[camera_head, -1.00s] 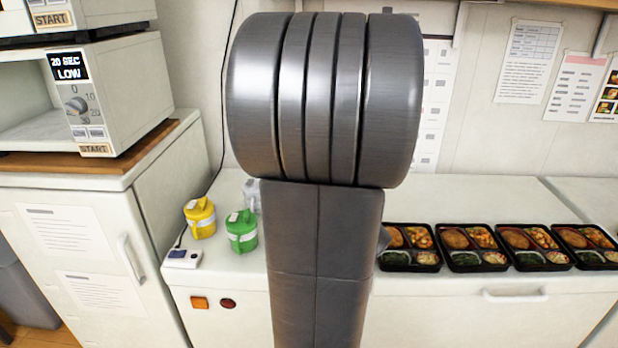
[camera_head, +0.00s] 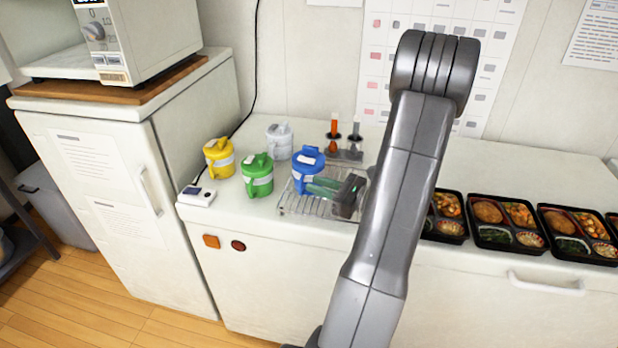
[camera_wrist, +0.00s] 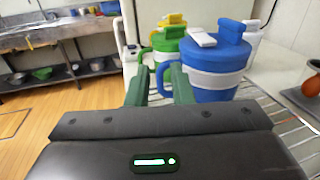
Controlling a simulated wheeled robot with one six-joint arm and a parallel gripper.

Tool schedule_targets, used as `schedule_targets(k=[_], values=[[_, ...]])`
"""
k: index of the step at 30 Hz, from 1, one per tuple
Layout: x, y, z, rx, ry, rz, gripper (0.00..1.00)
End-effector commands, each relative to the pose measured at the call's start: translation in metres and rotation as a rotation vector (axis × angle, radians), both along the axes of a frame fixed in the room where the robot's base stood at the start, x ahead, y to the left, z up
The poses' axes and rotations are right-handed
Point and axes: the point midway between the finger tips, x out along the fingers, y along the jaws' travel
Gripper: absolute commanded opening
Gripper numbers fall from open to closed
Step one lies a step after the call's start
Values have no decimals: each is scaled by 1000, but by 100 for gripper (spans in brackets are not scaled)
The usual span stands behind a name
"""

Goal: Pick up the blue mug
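The blue mug (camera_head: 307,159), with a white band and lid, stands upright on a wire rack (camera_head: 288,207) in the head view. My gripper (camera_head: 312,185) reaches in from the right, its green fingers in front of the mug's lower body. In the wrist view the mug (camera_wrist: 213,72) is right of centre, and its blue handle shows at its left, near the gap between the fingers. My gripper (camera_wrist: 159,70) is open, its fingers apart. The right finger overlaps the mug's left edge; I cannot tell whether they touch.
A green mug (camera_head: 257,184), a yellow mug (camera_head: 219,165) and a white mug (camera_head: 279,146) stand close by on the counter. A small holder with orange and grey items (camera_head: 334,143) is behind. Bento trays (camera_head: 477,247) line the right side.

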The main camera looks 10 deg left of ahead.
Motion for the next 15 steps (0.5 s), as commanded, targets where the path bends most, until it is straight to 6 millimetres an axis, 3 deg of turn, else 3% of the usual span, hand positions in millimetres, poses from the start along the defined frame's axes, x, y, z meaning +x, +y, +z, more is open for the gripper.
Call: schedule_targets(k=[7, 15], values=[[-1, 0, -37, 0, 4, 1, 20], [6, 25, -36, -2, -2, 2, 20]])
